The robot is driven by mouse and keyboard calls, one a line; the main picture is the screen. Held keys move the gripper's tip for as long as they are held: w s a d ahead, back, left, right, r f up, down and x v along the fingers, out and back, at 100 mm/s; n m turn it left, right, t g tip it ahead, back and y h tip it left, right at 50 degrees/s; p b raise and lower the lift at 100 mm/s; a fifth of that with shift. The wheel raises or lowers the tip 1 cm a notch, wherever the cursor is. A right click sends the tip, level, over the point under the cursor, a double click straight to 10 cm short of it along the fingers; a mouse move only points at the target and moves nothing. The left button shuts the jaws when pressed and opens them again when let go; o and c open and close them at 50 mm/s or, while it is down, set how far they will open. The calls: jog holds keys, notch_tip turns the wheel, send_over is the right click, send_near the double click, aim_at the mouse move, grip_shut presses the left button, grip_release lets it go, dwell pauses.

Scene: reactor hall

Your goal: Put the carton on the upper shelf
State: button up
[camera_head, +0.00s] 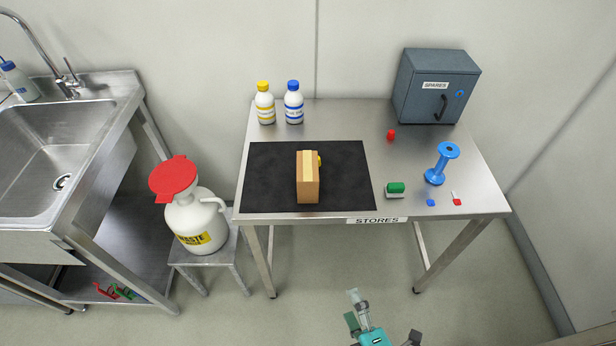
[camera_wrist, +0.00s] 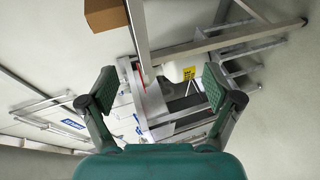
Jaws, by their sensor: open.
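The carton (camera_head: 308,180) is a brown box with a paler tape strip, upright on a black mat (camera_head: 262,192) on the steel table. A small yellow thing shows at its right side. In the wrist view a brown box (camera_wrist: 105,13), apparently the carton, is cut off by the top edge. My gripper (camera_head: 383,331) is at the bottom of the head view, in front of the table and well apart from the carton. In the wrist view my gripper (camera_wrist: 158,88) has its green-padded fingers wide apart with nothing between them. I cannot make out an upper shelf in either view.
Two bottles (camera_head: 280,105) stand behind the mat. A grey SPARES cabinet (camera_head: 436,87), a blue spool (camera_head: 441,165) and small items are on the table's right. A white WASTE jug (camera_head: 197,222) stands on a stool left of the table, beside a sink (camera_head: 55,150).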

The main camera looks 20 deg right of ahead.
jog(key=w+r+n+h, duration=0.1)
jog(key=w+n+h, duration=0.1)
jog(key=w+n, duration=0.8)
jog(key=n+t+h, duration=0.2)
jog(key=n+h, duration=0.2)
jog(key=n, duration=0.1)
send_near(307, 165)
jog(key=w+d, duration=0.1)
jog(key=w+d+f, duration=0.1)
jog(key=w, duration=0.1)
jog(key=shift+w+d+f, duration=0.15)
jog(key=shift+w, duration=0.05)
jog(key=w, duration=0.3)
jog(key=w+r, duration=0.1)
jog(key=shift+w+d, duration=0.4)
jog(key=shift+w+d+f, duration=0.1)
jog(key=shift+w+d, duration=0.05)
jog(key=shift+w, duration=0.45)
jog(key=shift+c, duration=0.2)
jog(key=c, duration=1.6)
